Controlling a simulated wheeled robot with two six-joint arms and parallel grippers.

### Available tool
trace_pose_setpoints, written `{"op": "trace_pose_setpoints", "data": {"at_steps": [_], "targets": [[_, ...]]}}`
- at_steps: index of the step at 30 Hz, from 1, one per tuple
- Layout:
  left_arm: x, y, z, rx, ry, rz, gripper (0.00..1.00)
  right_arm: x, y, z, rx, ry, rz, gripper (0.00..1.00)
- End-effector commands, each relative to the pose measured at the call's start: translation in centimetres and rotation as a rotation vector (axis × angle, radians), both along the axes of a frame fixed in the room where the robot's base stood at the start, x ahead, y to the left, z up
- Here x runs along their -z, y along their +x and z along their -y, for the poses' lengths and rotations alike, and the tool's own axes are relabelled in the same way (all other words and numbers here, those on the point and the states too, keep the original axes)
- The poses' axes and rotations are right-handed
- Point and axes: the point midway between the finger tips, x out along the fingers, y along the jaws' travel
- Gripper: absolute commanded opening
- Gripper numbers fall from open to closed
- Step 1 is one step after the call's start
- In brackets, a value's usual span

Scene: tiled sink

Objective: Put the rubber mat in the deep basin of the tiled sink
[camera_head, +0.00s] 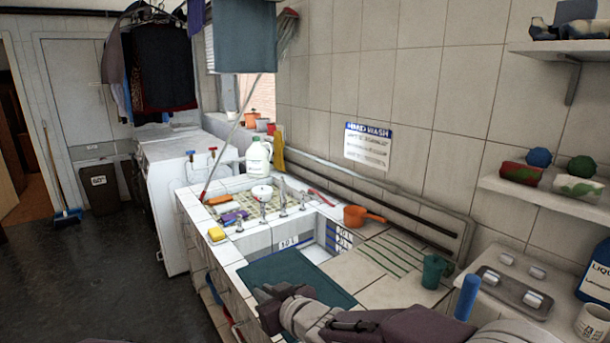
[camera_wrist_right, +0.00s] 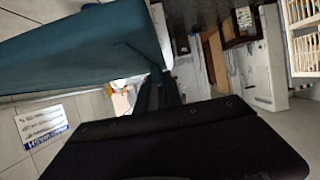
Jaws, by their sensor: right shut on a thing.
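The rubber mat (camera_head: 300,271) is a flat dark teal sheet at the near edge of the tiled sink, partly over the deep basin. My right gripper (camera_head: 268,298) is shut on the mat's near edge. In the right wrist view the mat (camera_wrist_right: 80,50) hangs large at the upper left, beside the dark fingers (camera_wrist_right: 160,92). The deep basin (camera_head: 318,252) is white inside with litre marks on its walls; the mat hides its near part. My left gripper is in neither view.
A yellow sponge (camera_head: 217,234) lies on the left rim.

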Motion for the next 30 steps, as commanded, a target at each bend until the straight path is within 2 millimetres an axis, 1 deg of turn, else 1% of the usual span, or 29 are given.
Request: {"op": "trace_pose_setpoints", "data": {"at_steps": [1,12,16,18,21,24,30], "targets": [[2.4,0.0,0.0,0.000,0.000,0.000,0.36,2.3,0.0,0.0,0.000,0.000,0.002,0.00],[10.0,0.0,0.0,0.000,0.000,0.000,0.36,9.9,0.0,0.0,0.000,0.001,0.003,0.00],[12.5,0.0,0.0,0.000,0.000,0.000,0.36,12.4,0.0,0.0,0.000,0.001,0.003,0.00],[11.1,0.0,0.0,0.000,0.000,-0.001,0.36,11.8,0.8,1.2,0.006,-0.002,0.004,0.00],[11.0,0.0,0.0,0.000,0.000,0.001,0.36,12.6,1.5,2.3,0.004,0.000,0.003,0.00],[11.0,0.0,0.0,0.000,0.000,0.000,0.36,13.2,1.9,3.0,0.002,-0.001,0.003,0.00],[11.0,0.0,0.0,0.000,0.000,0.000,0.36,13.4,2.1,3.3,0.000,0.000,0.004,0.00]]}}
